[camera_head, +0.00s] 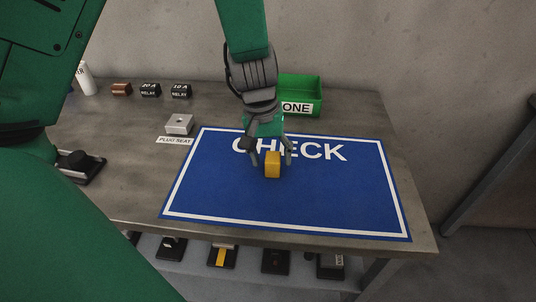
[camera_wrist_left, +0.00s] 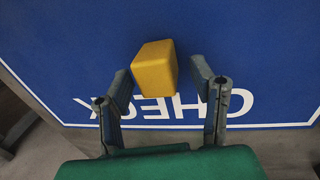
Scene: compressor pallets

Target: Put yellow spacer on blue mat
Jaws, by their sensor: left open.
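The yellow spacer (camera_head: 272,166) is a small block on the blue mat (camera_head: 330,200), just below the word CHECK. My left gripper (camera_head: 271,155) is over the mat with its fingers apart, one on each side of the spacer. In the left wrist view the spacer (camera_wrist_left: 153,68) lies between and slightly beyond the fingertips (camera_wrist_left: 161,80), with a gap on both sides. The blue mat (camera_wrist_left: 250,50) fills most of that view. The spacer seems to rest on the mat; its underside is hidden. My right gripper is not in view.
A green bin (camera_head: 302,95) labelled ONE stands behind the mat. Two black relays (camera_head: 150,90) and a copper part (camera_head: 121,89) line the back. Most of the mat is clear.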

